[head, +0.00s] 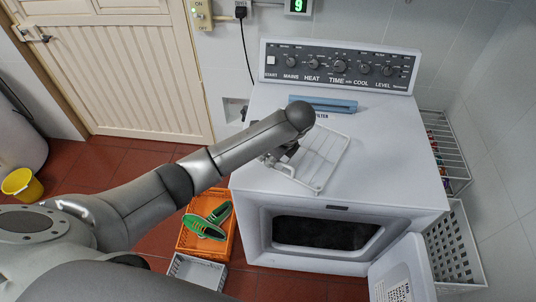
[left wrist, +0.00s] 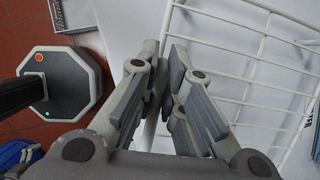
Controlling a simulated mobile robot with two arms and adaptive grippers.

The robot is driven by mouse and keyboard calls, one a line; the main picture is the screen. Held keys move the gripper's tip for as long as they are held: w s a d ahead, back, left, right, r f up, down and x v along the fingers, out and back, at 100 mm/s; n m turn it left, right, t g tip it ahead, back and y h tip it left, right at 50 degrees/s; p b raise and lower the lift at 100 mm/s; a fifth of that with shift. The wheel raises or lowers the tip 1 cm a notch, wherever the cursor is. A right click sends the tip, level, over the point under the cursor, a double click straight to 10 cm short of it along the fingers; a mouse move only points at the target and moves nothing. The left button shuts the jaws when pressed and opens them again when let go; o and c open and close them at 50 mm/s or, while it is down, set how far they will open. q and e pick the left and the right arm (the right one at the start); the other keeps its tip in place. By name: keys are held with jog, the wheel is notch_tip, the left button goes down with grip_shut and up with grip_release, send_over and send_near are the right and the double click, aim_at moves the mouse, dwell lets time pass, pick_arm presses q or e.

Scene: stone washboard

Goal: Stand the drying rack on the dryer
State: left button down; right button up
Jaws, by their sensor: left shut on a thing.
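The drying rack (head: 322,158) is a white wire grid frame. In the head view it shows over the middle of the white dryer's top (head: 390,165), partly behind my left forearm. It looks tilted; I cannot tell whether its lower edge touches the top. My left gripper (head: 282,158) is shut on the rack near its left side and is partly hidden by my arm. In the left wrist view the fingers (left wrist: 166,62) close on a white bar at the rack's edge, and the wire grid (left wrist: 262,62) spreads to the right. My right gripper is not in view.
A blue filter piece (head: 322,104) lies on the dryer top before the control panel (head: 340,67). The dryer's front door (head: 403,272) hangs open. An orange crate (head: 207,243) with green shoes stands on the floor left of the dryer. The dryer's right top is clear.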

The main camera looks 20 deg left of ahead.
pick_arm(q)
jog(key=c, duration=1.5)
grip_release()
jog(key=v, duration=0.6)
jog(key=shift+w+d+r, duration=0.1)
jog(key=shift+w, duration=0.1)
jog(key=v, duration=0.4)
jog(key=shift+r, duration=0.1)
jog(key=shift+v, duration=0.8)
jog(key=shift+s, duration=0.15)
